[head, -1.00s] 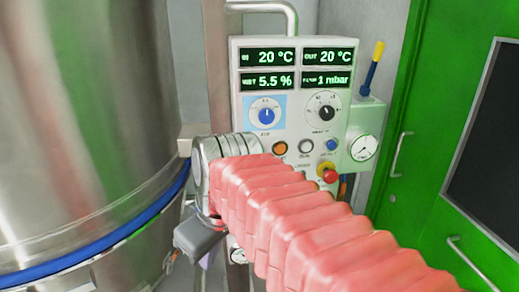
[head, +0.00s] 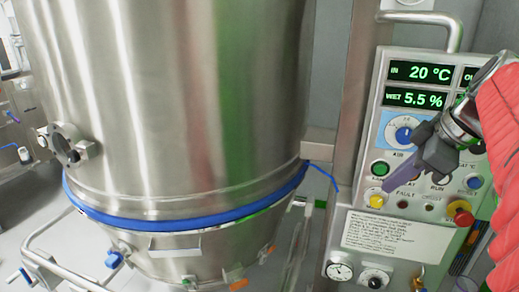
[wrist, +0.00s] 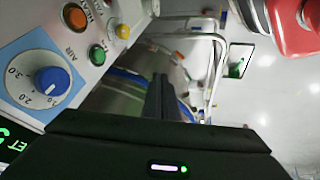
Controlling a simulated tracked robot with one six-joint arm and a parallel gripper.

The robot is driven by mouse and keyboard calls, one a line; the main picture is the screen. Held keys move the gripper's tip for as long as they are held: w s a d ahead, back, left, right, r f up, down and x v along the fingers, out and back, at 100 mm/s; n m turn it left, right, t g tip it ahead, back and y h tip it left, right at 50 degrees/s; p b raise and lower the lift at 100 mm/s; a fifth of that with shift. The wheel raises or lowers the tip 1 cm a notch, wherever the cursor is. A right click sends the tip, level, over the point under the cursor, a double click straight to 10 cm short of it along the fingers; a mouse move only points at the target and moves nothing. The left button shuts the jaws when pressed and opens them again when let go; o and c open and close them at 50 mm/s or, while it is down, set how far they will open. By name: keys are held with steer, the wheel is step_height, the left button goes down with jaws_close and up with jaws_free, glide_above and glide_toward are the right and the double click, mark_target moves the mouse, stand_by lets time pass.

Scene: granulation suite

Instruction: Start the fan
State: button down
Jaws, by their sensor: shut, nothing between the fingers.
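The control panel (head: 452,68) stands at the right in the head view. A green button (head: 379,168) sits below the blue AIR dial (head: 403,134), and a yellow button (head: 376,200) is below the green one. My gripper (head: 388,190) is shut and empty. Its fingers point down-left in front of the panel, near the green and yellow buttons; contact cannot be told. In the wrist view the shut fingers (wrist: 160,88) are right of the green button (wrist: 97,54), with the yellow button (wrist: 122,31) above and the AIR dial (wrist: 52,80) left. My gripper hides part of the panel.
A large steel vessel (head: 190,90) with a blue seal ring (head: 180,223) fills the left and middle. A red emergency-stop knob (head: 462,213) and a blue button (head: 474,182) are right of my gripper. An orange button (wrist: 74,15) is in the wrist view.

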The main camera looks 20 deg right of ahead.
mark_target(380, 169)
steer(key=d+r+n+t+h, duration=0.1)
steer(key=d+r, duration=0.2)
steer(key=d, duration=0.3)
steer(key=shift+w+d+r+t, duration=0.15)
steer(key=shift+w+r+t, duration=0.1)
steer(key=shift+w+t, duration=0.2)
steer(key=shift+w+d+f, duration=0.3)
steer(key=shift+w+f, duration=1.05)
steer(key=shift+w, duration=0.2)
steer(key=shift+w+d+f, duration=0.25)
steer(key=shift+w+f, duration=1.1)
steer(key=shift+w, duration=0.2)
steer(key=shift+w+d+f, duration=0.3)
steer(key=shift+w+f, duration=1.05)
steer(key=shift+w, duration=0.2)
